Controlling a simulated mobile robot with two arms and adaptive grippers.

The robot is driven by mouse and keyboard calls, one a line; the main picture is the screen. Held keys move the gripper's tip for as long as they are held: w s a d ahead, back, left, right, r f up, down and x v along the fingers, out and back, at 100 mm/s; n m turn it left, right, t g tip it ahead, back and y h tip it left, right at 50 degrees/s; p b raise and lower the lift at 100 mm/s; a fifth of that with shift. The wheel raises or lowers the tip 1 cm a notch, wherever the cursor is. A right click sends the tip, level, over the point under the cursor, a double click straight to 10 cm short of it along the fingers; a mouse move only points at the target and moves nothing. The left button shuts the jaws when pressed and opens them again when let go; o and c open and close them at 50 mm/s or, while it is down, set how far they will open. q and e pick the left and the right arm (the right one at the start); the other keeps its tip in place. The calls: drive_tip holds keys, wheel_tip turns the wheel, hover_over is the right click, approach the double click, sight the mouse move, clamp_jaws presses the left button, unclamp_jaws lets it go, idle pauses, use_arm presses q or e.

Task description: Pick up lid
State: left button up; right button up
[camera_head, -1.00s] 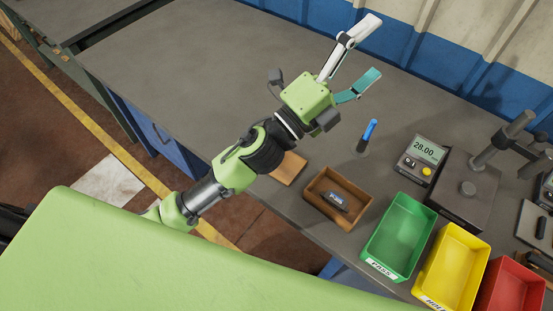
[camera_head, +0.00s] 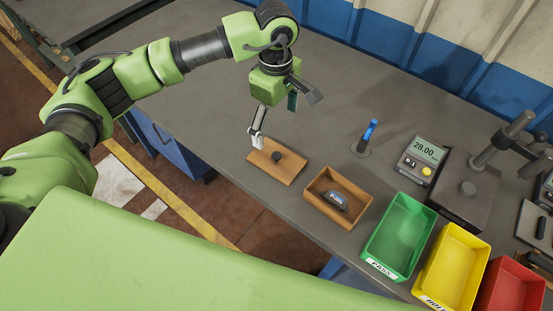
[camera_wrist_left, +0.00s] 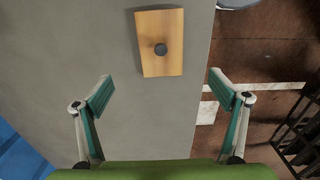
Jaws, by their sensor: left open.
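The lid (camera_head: 287,172) is a flat wooden board with a dark round knob (camera_head: 276,157). It lies on the grey table, just left of an open wooden box (camera_head: 352,215) that holds a dark part labelled in white. In the left wrist view the lid (camera_wrist_left: 152,60) lies ahead of the fingers, near the table edge. My left gripper (camera_head: 274,122) points down above and behind the lid, apart from it. In the left wrist view its fingers (camera_wrist_left: 162,92) are spread wide with nothing between them. My right gripper is not in view.
A green bin (camera_head: 378,262), a yellow bin (camera_head: 470,262) and a red bin (camera_head: 515,290) stand right of the box. A digital gauge (camera_head: 420,158) and a blue-handled tool (camera_head: 369,133) stand behind. The table's back left area is clear.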

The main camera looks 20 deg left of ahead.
sight(275, 153)
use_arm(q)
wheel_tip(275, 153, down, 8)
drive_tip(key=shift+p, duration=0.95)
drive_tip(key=shift+s+f+p, duration=0.15)
drive_tip(key=shift+f+p, duration=0.25)
drive_tip(key=shift+f, duration=0.1)
wheel_tip(275, 153, down, 4)
drive_tip(key=shift+a+r+p, duration=0.15)
drive_tip(key=shift+p, duration=0.65)
drive_tip(key=shift+f, duration=0.4)
drive_tip(key=c, duration=1.2)
